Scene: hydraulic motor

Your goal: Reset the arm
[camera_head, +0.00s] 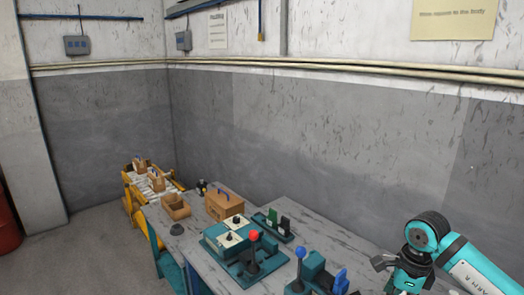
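My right arm comes in from the lower right, turquoise with dark joints. It is bent at a dark joint, and its lower part is cut off by the bottom edge. A small dark grey part that looks like my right gripper (384,262) shows at the left of this arm, above the grey worktable (333,237). Its fingers are too small and partly hidden to tell whether they are open or shut. I see nothing held in it. My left arm and gripper are not in view.
On the table stand a turquoise lever unit with a red knob (254,236), blue-knobbed parts (300,252), a dark tray with small blocks (273,225), a brown box (224,204) and an open wooden bin (176,207). A yellow conveyor (136,207) stands behind left.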

